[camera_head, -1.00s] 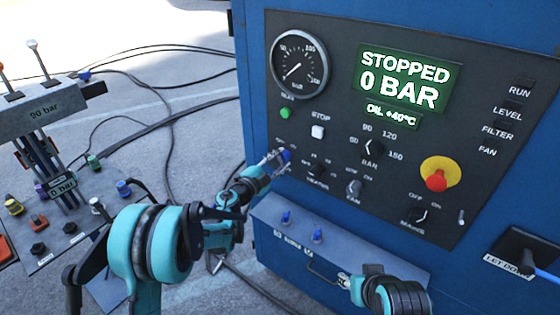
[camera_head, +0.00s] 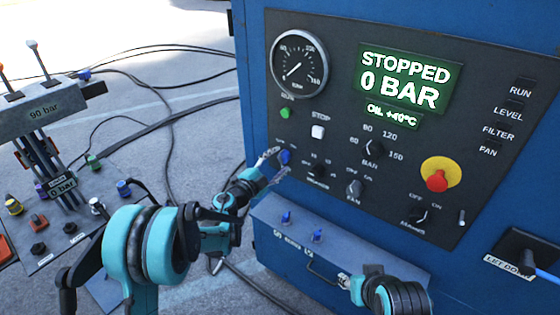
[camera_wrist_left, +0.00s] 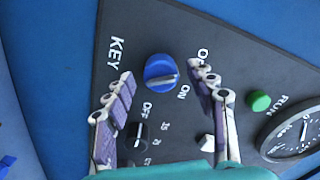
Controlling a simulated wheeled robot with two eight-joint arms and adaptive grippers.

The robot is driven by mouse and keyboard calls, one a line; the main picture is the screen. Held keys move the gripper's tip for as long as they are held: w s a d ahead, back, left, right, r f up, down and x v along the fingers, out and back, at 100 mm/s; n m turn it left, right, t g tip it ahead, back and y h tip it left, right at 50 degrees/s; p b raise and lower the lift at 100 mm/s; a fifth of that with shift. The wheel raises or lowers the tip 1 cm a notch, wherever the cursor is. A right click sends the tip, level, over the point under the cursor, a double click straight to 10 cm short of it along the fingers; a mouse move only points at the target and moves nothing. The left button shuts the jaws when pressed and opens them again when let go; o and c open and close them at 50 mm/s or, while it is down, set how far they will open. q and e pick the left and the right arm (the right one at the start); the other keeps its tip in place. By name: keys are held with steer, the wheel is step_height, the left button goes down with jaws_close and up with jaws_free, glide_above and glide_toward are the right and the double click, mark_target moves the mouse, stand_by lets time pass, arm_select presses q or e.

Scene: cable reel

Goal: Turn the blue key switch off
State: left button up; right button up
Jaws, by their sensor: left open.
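The blue key switch (camera_head: 285,157) is a round knob low on the left side of the dark panel. In the left wrist view the knob (camera_wrist_left: 161,72) has a raised grip with a pale mark at its right end, between the ON label and a partly hidden label. My left gripper (camera_head: 279,161) is at the switch, its fingers open. In the left wrist view the fingertips (camera_wrist_left: 162,76) are spread to either side of the knob, with gaps between. Part of my right arm (camera_head: 390,293) shows at the bottom; its fingers are not clear.
The panel display (camera_head: 405,80) reads STOPPED, 0 BAR. A green button (camera_head: 285,113), a white stop button (camera_head: 318,132), a black knob (camera_head: 318,171) and a red emergency button (camera_head: 437,180) are on the panel. A grey ledge (camera_head: 345,250) juts out below. A lever console (camera_head: 55,185) stands left.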

arm_select(q)
steer(key=v, duration=1)
steer(key=shift+s+a, duration=0.2)
steer(key=shift+s, duration=0.15)
steer(key=a+r+n+t+y, duration=0.4)
steer(key=a+r+n+y, duration=0.15)
steer(key=r, duration=0.35)
steer(key=s+a+r+n+g+y, duration=0.1)
steer(key=s+a+r+n+y, duration=0.2)
steer(key=s+a+n+y, duration=0.5)
steer(key=s+d+f+n+g+h, duration=0.1)
steer(key=s+f+g, duration=0.4)
steer(key=s, duration=0.6)
steer(key=s+d+f+n+g+h, duration=0.2)
steer(key=s+f+n+g, duration=0.2)
steer(key=s+f, duration=0.6)
steer(key=shift+s+f+g, duration=0.35)
steer(key=shift+s+g, duration=0.2)
steer(key=shift+g, duration=0.15)
